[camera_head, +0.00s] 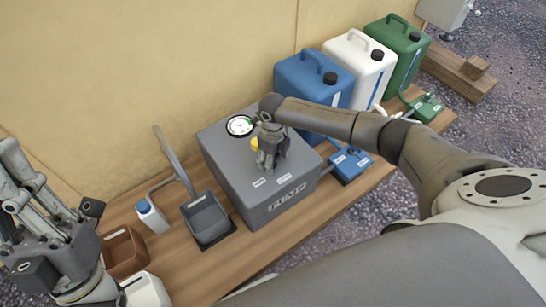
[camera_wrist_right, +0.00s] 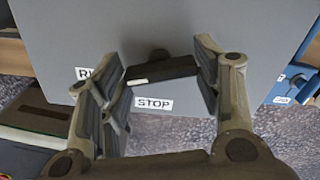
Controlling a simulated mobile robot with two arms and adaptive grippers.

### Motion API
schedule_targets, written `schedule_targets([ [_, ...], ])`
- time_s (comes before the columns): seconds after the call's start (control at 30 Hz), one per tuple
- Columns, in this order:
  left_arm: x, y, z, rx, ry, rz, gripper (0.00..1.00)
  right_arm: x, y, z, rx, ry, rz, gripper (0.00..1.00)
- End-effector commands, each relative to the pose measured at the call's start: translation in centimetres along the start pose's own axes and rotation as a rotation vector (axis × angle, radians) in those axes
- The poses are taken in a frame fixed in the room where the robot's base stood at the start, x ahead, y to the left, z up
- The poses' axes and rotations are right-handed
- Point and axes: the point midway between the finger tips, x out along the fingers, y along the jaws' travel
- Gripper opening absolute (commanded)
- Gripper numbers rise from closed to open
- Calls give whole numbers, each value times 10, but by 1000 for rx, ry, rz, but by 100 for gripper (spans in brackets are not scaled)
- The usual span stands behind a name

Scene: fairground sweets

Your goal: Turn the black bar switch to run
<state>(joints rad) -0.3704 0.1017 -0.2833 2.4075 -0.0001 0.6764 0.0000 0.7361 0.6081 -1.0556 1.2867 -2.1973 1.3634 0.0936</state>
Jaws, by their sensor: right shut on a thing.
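The black bar switch (camera_wrist_right: 163,70) shows in the right wrist view, on the grey face of the machine. A white mark is at its left end. That end lies between the RUN label (camera_wrist_right: 84,73), partly hidden by a finger, and the STOP label (camera_wrist_right: 153,104). My right gripper (camera_wrist_right: 162,82) has a finger at each side of the bar and is shut on it. In the head view the right gripper (camera_head: 269,155) is over the grey machine (camera_head: 230,170) and hides the switch. My left gripper (camera_head: 50,190) is at the left edge, its fingers apart and empty.
The machine has a round gauge (camera_head: 239,125) and a yellow part (camera_head: 255,144) beside my gripper. A blue canister (camera_head: 312,80), white canister (camera_head: 358,65) and green canister (camera_head: 398,48) stand behind. A grey tray (camera_head: 206,216), small bottle (camera_head: 151,215) and brown bin (camera_head: 124,252) are left.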

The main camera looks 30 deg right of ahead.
Motion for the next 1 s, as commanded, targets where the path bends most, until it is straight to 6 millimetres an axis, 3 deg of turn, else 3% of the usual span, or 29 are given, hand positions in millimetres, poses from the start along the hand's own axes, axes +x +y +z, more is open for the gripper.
schedule_targets([
  [0.07,0,0,0,0,0,0,0,0,0,0,4,-1,0,35],
  [0.1,0,0,0,0,1,0,0,0,0,0,4,-1,0,60],
  [0.27,0,0,0,1,1,0,0,0,0,0,3,-1,0,80],
  [0.67,0,0,0,-2,-2,0,0,-5,0,1,1,-2,0,80],
  [0.77,0,0,0,-2,-1,0,0,-17,-1,1,1,-4,0,80],
  [1.0,0,0,0,-1,0,0,0,-68,-1,1,0,-5,-2,80],
])
